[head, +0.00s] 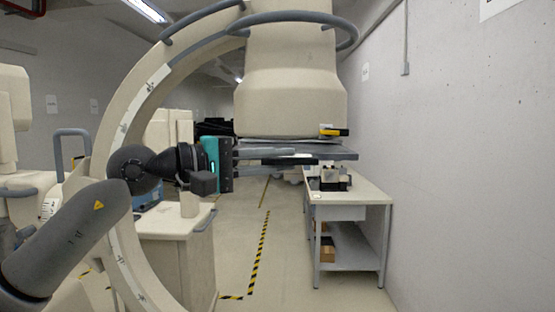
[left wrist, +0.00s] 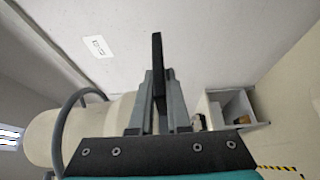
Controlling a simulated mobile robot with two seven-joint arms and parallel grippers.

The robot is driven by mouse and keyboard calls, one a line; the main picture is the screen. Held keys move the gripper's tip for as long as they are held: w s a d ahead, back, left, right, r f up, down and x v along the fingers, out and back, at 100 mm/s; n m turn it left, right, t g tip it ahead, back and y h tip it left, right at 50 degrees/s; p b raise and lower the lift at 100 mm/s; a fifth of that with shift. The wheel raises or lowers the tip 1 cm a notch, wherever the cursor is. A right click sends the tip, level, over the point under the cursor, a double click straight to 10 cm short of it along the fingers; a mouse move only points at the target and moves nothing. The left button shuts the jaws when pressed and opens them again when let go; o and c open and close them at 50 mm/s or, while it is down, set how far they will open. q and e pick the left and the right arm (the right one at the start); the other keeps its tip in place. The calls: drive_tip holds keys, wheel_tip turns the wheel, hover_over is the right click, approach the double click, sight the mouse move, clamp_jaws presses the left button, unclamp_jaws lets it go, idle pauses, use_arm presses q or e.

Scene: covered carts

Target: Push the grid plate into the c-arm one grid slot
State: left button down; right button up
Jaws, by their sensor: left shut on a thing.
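My left gripper (head: 262,156) reaches in from the left below the c-arm's (head: 290,100) cream detector housing. Its fingers are shut on a thin dark flat plate, which I take as the grid plate (head: 338,153). The plate lies about level, close under the housing, and sticks out to the right past the fingertips. In the left wrist view the grid plate (left wrist: 158,65) shows edge-on between the two fingers of the left gripper (left wrist: 160,85). The slot itself is hidden; I cannot tell how far the plate is in it. My right gripper is not in view.
A yellow and black piece (head: 334,132) sits at the housing's lower right. A cart (head: 365,192) with small items stands below right by the wall. The c-arm's curved arc (head: 135,85) stands to the left, near my arm. A cream cabinet (head: 180,225) stands below my gripper.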

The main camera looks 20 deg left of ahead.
sight(281, 147)
use_arm(q)
drive_tip(key=shift+w+a+r+p, duration=0.1)
drive_tip(key=shift+w+a+p, duration=0.1)
drive_tip(key=shift+w, duration=0.45)
drive_tip(key=shift+w+a+p, duration=0.15)
drive_tip(key=shift+w+p, duration=0.05)
drive_tip(key=shift+w, duration=0.45)
drive_tip(key=shift+w+a+r+p, duration=0.1)
drive_tip(key=shift+w+a+p, duration=0.1)
drive_tip(key=shift+w, duration=0.45)
drive_tip(key=shift+w+a, duration=0.1)
drive_tip(key=shift+w, duration=0.2)
drive_tip(key=shift+w+a+p, duration=0.2)
drive_tip(key=shift+w, duration=0.4)
drive_tip(key=shift+w+a+p, duration=0.15)
drive_tip(key=shift+w+p, duration=0.05)
drive_tip(key=shift+w, duration=0.35)
drive_tip(key=shift+w, duration=0.35)
drive_tip(key=shift+w+a+p, duration=0.25)
drive_tip(key=shift+w, duration=0.45)
drive_tip(key=shift+w+a+p, duration=0.2)
drive_tip(key=shift+w+p, duration=0.1)
drive_tip(key=shift+w, duration=0.45)
drive_tip(key=shift+w+a+p, duration=0.25)
drive_tip(key=shift+w, duration=0.45)
drive_tip(key=shift+w+a, duration=0.15)
drive_tip(key=shift+w, duration=0.35)
drive_tip(key=shift+w+a+p, duration=0.1)
drive_tip(key=shift+w+p, duration=0.2)
drive_tip(key=shift+p, duration=0.05)
